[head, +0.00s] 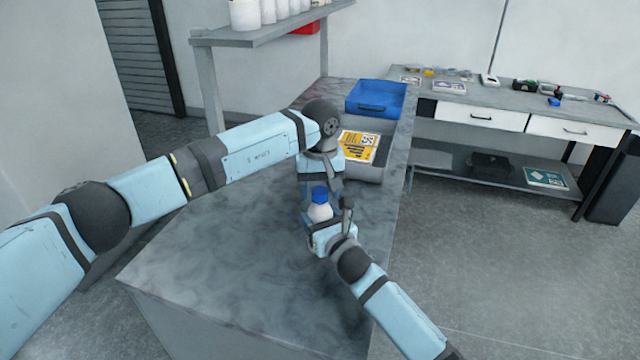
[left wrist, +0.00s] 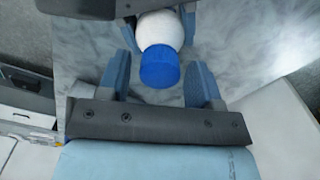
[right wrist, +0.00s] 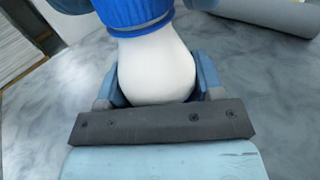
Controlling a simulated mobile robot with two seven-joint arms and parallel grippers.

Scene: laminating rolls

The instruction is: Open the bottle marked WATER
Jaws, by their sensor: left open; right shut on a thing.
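A white bottle (head: 319,212) with a blue cap (head: 320,194) stands upright on the grey marbled counter (head: 220,230). No marking on it can be read from here. My right gripper (right wrist: 155,92) is shut on the white body of the bottle (right wrist: 155,65), below the cap (right wrist: 135,15). My left gripper (left wrist: 160,72) is open above the bottle; its fingers are apart on either side of the blue cap (left wrist: 160,67), with gaps showing between fingers and cap. The left fingertips are partly hidden in the head view.
A grey tray (head: 369,172) with a yellow and white label sheet (head: 358,147) and a blue bin (head: 376,98) stand farther back on the counter. The near left counter is clear.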

